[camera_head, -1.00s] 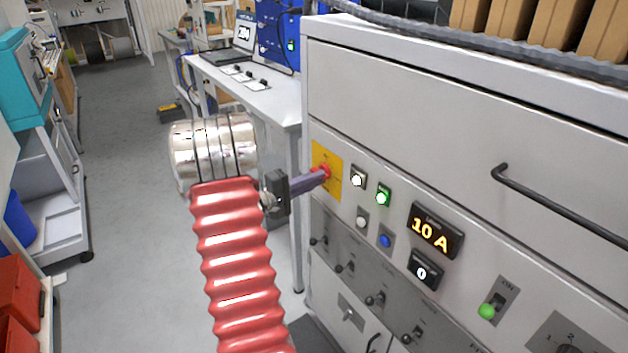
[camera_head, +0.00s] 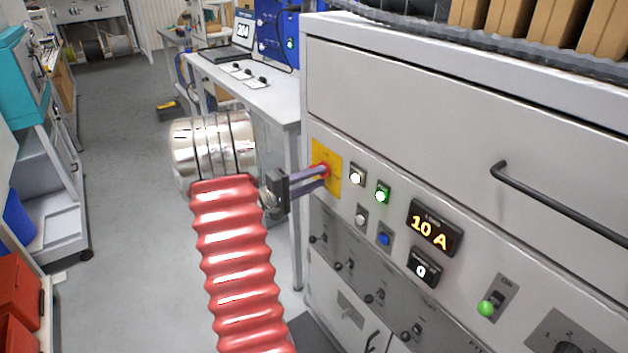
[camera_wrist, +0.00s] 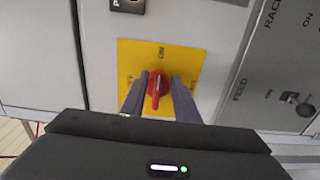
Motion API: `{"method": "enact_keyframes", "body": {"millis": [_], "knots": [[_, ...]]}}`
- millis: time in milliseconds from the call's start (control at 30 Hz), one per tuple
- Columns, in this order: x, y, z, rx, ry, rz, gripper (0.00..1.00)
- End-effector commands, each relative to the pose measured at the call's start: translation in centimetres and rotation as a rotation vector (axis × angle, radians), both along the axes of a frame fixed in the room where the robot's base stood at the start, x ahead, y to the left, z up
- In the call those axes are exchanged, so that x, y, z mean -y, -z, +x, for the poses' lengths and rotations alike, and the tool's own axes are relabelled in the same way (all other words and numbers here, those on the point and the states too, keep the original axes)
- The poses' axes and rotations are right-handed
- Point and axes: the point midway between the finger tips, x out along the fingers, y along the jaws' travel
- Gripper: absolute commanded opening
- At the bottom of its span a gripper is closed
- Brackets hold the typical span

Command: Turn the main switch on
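The main switch is a red rotary knob (camera_head: 321,170) on a yellow plate (camera_head: 331,185) at the left of the grey cabinet front. In the wrist view the knob (camera_wrist: 157,88) has its ridge nearly upright in the picture, and an upside-down ON label lies just above it. My gripper (camera_wrist: 159,92) has its two fingers apart, one on each side of the knob. A small gap seems to show between knob and fingers. In the head view my gripper (camera_head: 322,177) reaches the plate, and one finger partly covers it.
A lit green button (camera_head: 382,194), a white button (camera_head: 357,175) and a blue button (camera_head: 385,239) sit right of the plate. A display (camera_head: 434,228) reads 10 A. Toggle switches (camera_head: 346,265) line the panel below. A drawer handle (camera_head: 560,205) sticks out at right.

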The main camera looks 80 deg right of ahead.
Motion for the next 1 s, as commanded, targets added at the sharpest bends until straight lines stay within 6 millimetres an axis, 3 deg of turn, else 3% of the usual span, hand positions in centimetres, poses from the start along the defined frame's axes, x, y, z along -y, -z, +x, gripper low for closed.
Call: {"method": "enact_keyframes", "body": {"millis": [367,1000], "knots": [[-0.8,-0.1,0.9,-0.001,-0.003,-0.002,0.28],[-8.5,0.0,7.7,-0.001,-0.004,-0.001,0.28]]}}
